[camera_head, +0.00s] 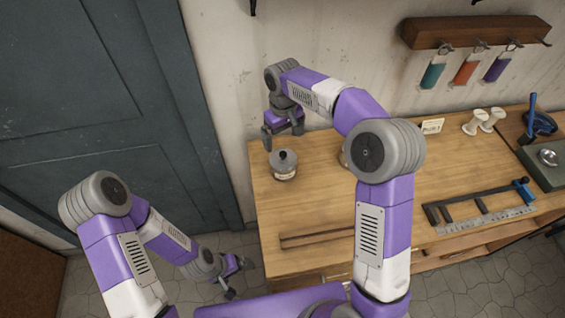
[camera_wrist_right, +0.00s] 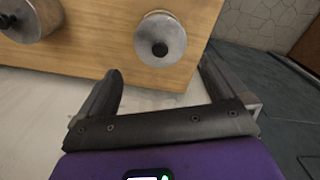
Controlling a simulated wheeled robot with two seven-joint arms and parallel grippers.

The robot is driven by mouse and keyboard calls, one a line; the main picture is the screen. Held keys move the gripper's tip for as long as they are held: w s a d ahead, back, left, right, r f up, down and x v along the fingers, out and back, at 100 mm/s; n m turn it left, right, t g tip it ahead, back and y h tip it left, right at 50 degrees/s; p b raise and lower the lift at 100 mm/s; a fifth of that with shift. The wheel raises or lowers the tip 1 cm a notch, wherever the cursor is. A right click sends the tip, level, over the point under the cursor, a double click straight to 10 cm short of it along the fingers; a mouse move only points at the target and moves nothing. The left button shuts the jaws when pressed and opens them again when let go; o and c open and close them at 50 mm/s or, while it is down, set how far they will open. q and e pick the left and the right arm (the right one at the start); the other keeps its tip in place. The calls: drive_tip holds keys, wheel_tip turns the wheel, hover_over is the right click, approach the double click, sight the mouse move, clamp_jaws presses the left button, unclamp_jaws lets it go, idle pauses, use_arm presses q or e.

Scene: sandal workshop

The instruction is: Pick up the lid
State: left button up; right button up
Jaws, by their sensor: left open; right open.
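The lid (camera_head: 284,156) is grey with a black knob and sits on a small round labelled jar (camera_head: 284,174) near the table's left edge. In the right wrist view the lid (camera_wrist_right: 160,32) lies just beyond and between my fingertips, its knob facing me. My right gripper (camera_head: 282,136) is open and empty, behind and slightly above the jar, apart from the lid; its open fingers also show in the right wrist view (camera_wrist_right: 160,68). My left gripper (camera_head: 236,277) is open and empty, low over the floor left of the table.
A second knobbed container (camera_wrist_right: 28,18) stands nearby, mostly hidden by my right arm in the head view. A wall rack (camera_head: 470,33) hangs behind.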

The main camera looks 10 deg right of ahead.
sight(283, 154)
drive_tip(key=shift+f, duration=0.5)
drive_tip(key=shift+s+f+b, duration=0.1)
drive_tip(key=shift+f+b, duration=0.2)
drive_tip(key=shift+f, duration=0.25)
drive_tip(key=f, duration=0.6)
drive_tip(key=shift+w+a+f+b, duration=0.1)
drive_tip(key=shift+w+f+b, duration=0.1)
drive_tip(key=shift+w+b, duration=0.2)
drive_tip(key=c, duration=0.8)
wheel_tip(283, 154, up, 9)
drive_tip(key=shift+s+p, duration=0.1)
drive_tip(key=shift+p, duration=0.65)
drive_tip(key=shift+r, duration=0.35)
drive_tip(key=f+p, duration=0.1)
drive_tip(key=p, duration=0.9)
drive_tip(key=shift+f+n, duration=0.35)
drive_tip(key=shift+n, duration=0.05)
drive_tip(key=shift+s+f, duration=0.1)
drive_tip(key=shift+f, duration=0.1)
drive_tip(key=shift+f+p, duration=0.3)
drive_tip(key=shift+p, duration=0.1)
drive_tip(key=shift+f+b, duration=2.2)
drive_tip(key=shift+f, duration=1)
